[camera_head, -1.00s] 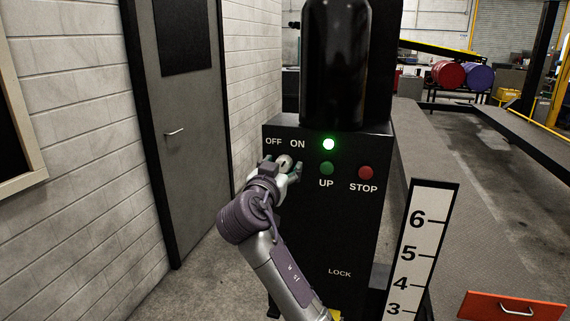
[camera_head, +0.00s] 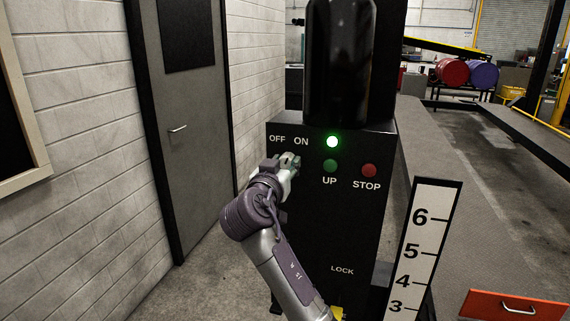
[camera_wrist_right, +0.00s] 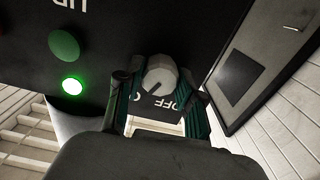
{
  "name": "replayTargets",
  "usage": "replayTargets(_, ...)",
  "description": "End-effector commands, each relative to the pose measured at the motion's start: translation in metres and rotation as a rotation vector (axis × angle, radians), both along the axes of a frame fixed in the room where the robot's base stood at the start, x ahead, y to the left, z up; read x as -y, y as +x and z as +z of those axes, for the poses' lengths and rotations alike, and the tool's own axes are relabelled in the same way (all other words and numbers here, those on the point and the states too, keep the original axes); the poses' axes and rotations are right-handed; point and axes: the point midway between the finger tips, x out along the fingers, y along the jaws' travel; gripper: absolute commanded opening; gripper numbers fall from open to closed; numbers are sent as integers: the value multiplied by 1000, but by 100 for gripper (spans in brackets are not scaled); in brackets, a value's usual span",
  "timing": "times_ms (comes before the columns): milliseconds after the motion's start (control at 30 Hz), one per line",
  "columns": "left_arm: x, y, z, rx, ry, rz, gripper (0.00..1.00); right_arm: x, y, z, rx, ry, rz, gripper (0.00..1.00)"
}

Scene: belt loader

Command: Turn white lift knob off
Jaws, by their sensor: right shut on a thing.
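The black control box (camera_head: 330,230) stands ahead, with OFF and ON printed above where the lift knob is. A round lamp (camera_head: 332,141) on it glows green. In the right wrist view, the white lift knob (camera_wrist_right: 161,76) sits between the two teal finger pads of my right gripper (camera_wrist_right: 157,95), with a dark pointer line on its face. My right gripper (camera_head: 288,165) is shut on the knob in the head view, and its fingers hide most of the knob there. My left gripper is not in view.
A green UP button (camera_head: 330,166) and a red STOP button (camera_head: 370,171) sit just right of my right gripper. A black cylinder (camera_head: 351,65) rises above the box. A grey door (camera_head: 190,130) and white brick wall are on the left.

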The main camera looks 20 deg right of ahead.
Motion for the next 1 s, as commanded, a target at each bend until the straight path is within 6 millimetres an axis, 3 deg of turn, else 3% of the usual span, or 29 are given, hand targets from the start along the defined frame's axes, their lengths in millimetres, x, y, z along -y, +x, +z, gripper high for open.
replayTargets(1000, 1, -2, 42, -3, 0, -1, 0, 0, 0, 3, -466, -694, 0, 3)
